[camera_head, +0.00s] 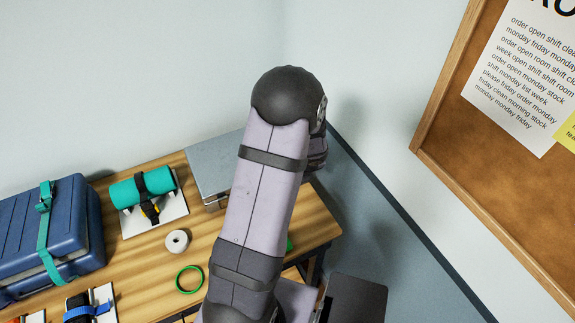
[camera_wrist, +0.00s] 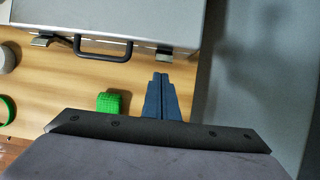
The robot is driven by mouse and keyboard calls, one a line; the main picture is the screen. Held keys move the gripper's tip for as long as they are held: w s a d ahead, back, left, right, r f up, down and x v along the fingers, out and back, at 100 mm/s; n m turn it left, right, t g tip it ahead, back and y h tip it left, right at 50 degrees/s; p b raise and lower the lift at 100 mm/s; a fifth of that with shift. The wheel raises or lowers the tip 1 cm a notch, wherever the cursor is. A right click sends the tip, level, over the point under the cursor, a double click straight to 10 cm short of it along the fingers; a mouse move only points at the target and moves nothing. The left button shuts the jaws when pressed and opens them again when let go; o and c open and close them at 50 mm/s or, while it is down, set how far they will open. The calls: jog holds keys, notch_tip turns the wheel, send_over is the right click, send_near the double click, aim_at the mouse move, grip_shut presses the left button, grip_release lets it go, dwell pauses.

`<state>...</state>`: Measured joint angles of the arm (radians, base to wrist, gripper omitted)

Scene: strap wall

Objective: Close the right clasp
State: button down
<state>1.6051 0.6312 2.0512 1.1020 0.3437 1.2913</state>
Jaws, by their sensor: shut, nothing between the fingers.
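A grey metal case (camera_wrist: 130,18) lies on the wooden table, with a black handle (camera_wrist: 103,48) on its front side. The right clasp (camera_wrist: 163,54) is a small metal piece right of the handle. The left clasp (camera_wrist: 43,40) sticks out from the front edge left of the handle. I cannot tell how far the right clasp stands open. My gripper (camera_wrist: 162,76) is shut and empty, its blue-grey fingers just in front of the right clasp; I cannot tell whether they touch. In the head view the case (camera_head: 212,160) is partly hidden by my arm, and my gripper is hidden.
A green tape roll (camera_wrist: 113,103) lies left of my fingers. A green ring (camera_head: 189,279) and a white roll (camera_head: 177,241) lie on the table (camera_head: 130,285). A teal roll on a stand (camera_head: 127,192) and a blue strapped case (camera_head: 75,235) stand left. The wall is close at right.

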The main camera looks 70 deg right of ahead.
jog(key=w+d+r+p, duration=0.1)
jog(key=r+p, duration=0.1)
jog(key=w+d+r+p, duration=0.1)
jog(key=r+p, duration=0.1)
jog(key=p, duration=0.1)
jog(key=w+d+r+p, duration=0.1)
jog(key=r+p, duration=0.1)
jog(key=shift+w+d+r, duration=0.35)
jog(key=shift+w+d, duration=0.05)
jog(key=shift+w+d+r, duration=0.25)
jog(key=shift+r, duration=0.25)
